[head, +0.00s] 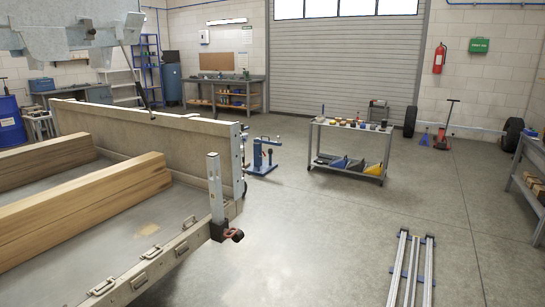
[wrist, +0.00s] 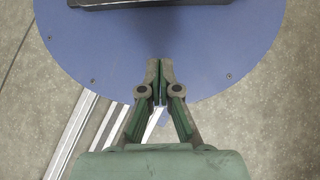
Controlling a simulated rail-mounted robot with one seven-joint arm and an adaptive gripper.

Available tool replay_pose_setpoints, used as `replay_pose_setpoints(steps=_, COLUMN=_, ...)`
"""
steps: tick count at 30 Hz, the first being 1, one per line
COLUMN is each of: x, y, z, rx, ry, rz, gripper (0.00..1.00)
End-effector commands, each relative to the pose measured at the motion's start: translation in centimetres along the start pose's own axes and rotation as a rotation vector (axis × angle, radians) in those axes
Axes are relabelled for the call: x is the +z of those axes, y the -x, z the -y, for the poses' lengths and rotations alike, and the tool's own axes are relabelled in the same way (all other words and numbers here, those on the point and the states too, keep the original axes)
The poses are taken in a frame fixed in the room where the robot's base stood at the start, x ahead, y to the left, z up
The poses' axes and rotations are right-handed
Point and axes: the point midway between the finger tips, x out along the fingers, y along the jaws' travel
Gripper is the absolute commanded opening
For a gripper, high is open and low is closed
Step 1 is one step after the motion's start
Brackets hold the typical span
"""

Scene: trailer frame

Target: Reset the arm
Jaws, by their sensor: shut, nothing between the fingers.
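My gripper (wrist: 160,101) shows in the wrist view, its green and grey fingers closed together with nothing between them. Below it is a round blue plate (wrist: 100,55) with screws near its rim. A dark block-like part (wrist: 150,3) crosses the top edge of that view, mostly cut off. My gripper does not show in the head view.
Silver rails (head: 411,270) lie on the floor at the lower right. The trailer bed (head: 110,225) with wooden beams (head: 95,200) fills the left. A tool cart (head: 351,138) stands mid-room. Open concrete floor (head: 310,240) lies between trailer and rails.

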Motion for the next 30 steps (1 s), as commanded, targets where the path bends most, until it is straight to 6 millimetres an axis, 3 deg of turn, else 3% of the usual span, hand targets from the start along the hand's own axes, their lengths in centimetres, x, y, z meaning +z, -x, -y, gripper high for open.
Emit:
replay_pose_setpoints(steps=1, x=1.3, y=1.6, z=0.0, rx=0.001, ry=0.001, rz=-0.011, gripper=0.00)
replay_pose_setpoints(steps=9, x=4.6, y=7.1, z=-0.1, rx=0.003, ry=0.002, rz=-0.098, gripper=0.00)
replay_pose_setpoints(steps=15, x=6.0, y=10.0, z=-0.1, rx=0.004, ry=0.003, rz=-0.154, gripper=0.00)
replay_pose_setpoints(steps=30, x=6.3, y=10.9, z=-0.1, rx=0.004, ry=0.004, rz=-0.178, gripper=0.00)
